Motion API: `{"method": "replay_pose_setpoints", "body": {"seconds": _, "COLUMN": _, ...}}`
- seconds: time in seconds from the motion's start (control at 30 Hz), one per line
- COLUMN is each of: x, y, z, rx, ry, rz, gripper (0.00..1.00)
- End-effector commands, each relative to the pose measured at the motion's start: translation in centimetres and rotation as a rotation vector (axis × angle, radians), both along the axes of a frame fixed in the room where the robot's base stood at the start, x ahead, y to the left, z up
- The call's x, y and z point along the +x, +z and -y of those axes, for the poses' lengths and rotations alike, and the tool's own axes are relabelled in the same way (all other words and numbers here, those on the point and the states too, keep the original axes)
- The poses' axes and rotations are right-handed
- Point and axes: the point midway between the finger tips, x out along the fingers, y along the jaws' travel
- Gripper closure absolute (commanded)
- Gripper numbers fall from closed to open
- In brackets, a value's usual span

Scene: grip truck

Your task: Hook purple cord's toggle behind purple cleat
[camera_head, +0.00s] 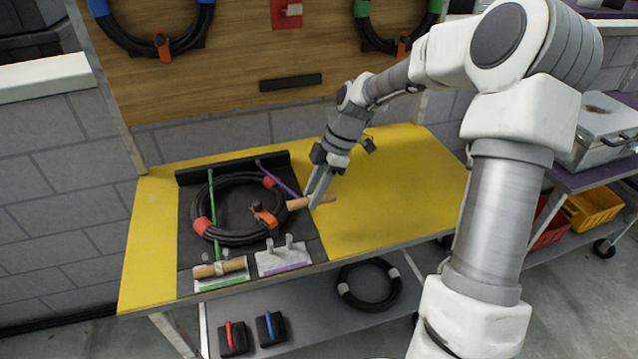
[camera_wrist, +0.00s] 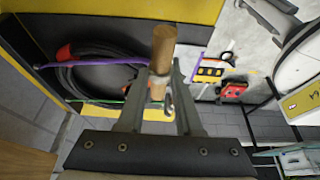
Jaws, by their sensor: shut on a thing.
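My gripper (camera_head: 317,197) is shut on the purple cord's wooden toggle (camera_head: 297,204), holding it above the table at the right edge of the black mat. In the wrist view the toggle (camera_wrist: 163,48) stands out between the fingers (camera_wrist: 160,85). The purple cord (camera_head: 278,178) runs from the black rail at the back, past the coil's right side, to the toggle; it also shows in the wrist view (camera_wrist: 120,62). The purple cleat (camera_head: 284,265), a pale plate with two posts and a purple strip, is at the mat's front, nearer than and left of my gripper. Its posts hold no toggle.
A black cable coil (camera_head: 235,238) with red bands and an orange clip lies on the mat. The green cord (camera_head: 213,210) crosses it to a toggle (camera_head: 218,269) at the green cleat (camera_head: 222,282). The yellow table (camera_head: 390,185) is clear at right.

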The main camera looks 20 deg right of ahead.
Motion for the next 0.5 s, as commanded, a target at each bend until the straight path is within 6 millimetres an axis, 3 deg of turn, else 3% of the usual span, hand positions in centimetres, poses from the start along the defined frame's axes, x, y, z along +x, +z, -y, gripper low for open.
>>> {"method": "replay_pose_setpoints", "body": {"seconds": 0.3, "x": -0.1, "y": 0.0, "z": -0.2, "rx": 0.0, "ry": 0.004, "rz": 0.001, "gripper": 1.0}}
{"method": "replay_pose_setpoints", "body": {"seconds": 0.5, "x": -1.2, "y": 0.0, "z": -1.6, "rx": 0.0, "ry": 0.004, "rz": 0.001, "gripper": 1.0}}
